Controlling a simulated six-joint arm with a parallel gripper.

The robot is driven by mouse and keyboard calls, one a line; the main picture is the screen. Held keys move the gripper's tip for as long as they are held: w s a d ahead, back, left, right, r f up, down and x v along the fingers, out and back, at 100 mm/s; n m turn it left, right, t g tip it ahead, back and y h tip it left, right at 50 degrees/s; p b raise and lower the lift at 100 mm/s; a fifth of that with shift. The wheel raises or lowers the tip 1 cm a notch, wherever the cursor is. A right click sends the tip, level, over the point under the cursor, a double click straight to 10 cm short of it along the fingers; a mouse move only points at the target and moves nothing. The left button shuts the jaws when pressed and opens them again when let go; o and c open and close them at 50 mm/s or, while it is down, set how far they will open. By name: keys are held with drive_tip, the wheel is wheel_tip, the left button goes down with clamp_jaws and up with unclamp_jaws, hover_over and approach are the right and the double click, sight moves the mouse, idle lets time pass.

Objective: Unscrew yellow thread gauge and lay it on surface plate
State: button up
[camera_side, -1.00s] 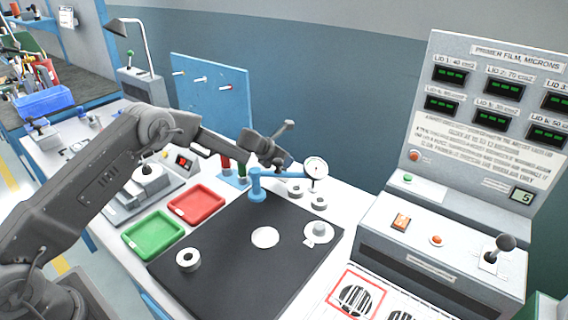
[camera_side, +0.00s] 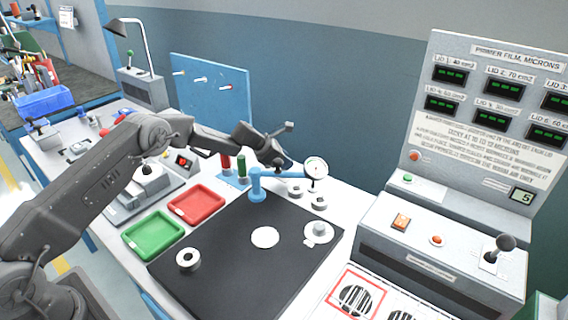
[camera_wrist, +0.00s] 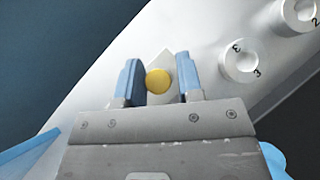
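A yellow round top (camera_wrist: 158,82), seemingly the thread gauge, shows between my gripper's blue fingers in the wrist view. A white pointed piece lies behind it. My gripper (camera_wrist: 161,80) has its fingers apart, with a gap beside the yellow top on the right; firm contact on the left cannot be told. In the side view my gripper (camera_side: 287,168) is low behind the blue dial stand (camera_side: 257,185), and the yellow gauge is hidden. The dark flat plate (camera_side: 225,270), likely the surface plate, covers the front of the bench.
Red (camera_side: 226,163) and green (camera_side: 241,168) upright pieces stand left of my gripper. White numbered discs (camera_wrist: 240,62) lie near it. A red tray (camera_side: 196,203) and green tray (camera_side: 153,235) stand left of the plate. A ring (camera_side: 188,259) and white disc (camera_side: 265,237) lie on the plate.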

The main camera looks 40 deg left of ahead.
clamp_jaws()
drive_tip(key=shift+d+n+t+y, duration=0.35)
drive_tip(key=shift+n+y, duration=0.35)
drive_tip(key=shift+n, duration=0.3)
drive_tip(key=shift+a+n+t+y, duration=0.15)
drive_tip(key=shift+n+t+y, duration=0.3)
drive_tip(key=shift+n+y, duration=0.7)
drive_tip(key=shift+o, duration=0.3)
unclamp_jaws()
drive_tip(key=shift+a+h, duration=0.15)
drive_tip(key=shift+h, duration=0.1)
drive_tip(key=shift+a+m+h, duration=0.2)
drive_tip(key=shift+m+h, duration=0.3)
drive_tip(key=shift+m, duration=0.05)
drive_tip(key=m+g+h, duration=0.1)
drive_tip(key=m+h, duration=0.1)
drive_tip(key=m, duration=0.1)
drive_tip(key=shift+g, duration=0.3)
